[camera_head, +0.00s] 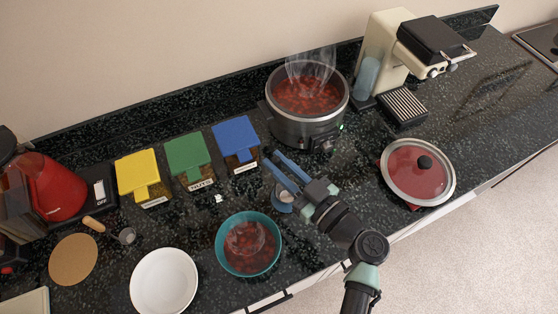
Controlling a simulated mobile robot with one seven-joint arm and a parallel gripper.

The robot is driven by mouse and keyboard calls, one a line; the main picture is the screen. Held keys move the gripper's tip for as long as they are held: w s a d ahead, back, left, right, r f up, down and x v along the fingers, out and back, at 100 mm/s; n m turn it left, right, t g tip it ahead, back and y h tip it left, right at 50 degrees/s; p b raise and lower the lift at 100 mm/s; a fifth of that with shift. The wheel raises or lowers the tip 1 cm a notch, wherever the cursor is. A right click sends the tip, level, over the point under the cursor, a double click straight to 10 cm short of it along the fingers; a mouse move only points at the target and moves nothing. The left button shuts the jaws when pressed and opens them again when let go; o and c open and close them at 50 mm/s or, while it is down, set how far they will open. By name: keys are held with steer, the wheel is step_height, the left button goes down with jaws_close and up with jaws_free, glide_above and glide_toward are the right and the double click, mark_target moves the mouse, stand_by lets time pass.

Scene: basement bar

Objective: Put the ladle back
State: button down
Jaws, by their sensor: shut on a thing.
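My gripper (272,158) is over the counter between the blue-lidded box and the pot, shut on the ladle. The ladle (283,199) shows as a small rounded grey-blue part just left of my gripper's body; most of its handle is hidden by the fingers and wrist. A steaming round metal pot (284,124) of chunky red food stands beyond my gripper, up and to the right. A teal bowl (222,248) with similar red food steams below and left of my gripper. I cannot tell whether the ladle touches the counter.
A red lid (400,180) with a black knob lies at the right. A cream coffee machine (389,47) stands at the back right. Boxes with yellow (138,169), green (187,154) and blue (236,135) lids line the back. A white plate (164,281) lies at the front left.

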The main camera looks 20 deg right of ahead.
steer(key=shift+f+b, duration=0.2)
steer(key=shift+b, duration=0.2)
steer(key=c, duration=0.8)
jaws_free()
steer(key=shift+r, duration=0.15)
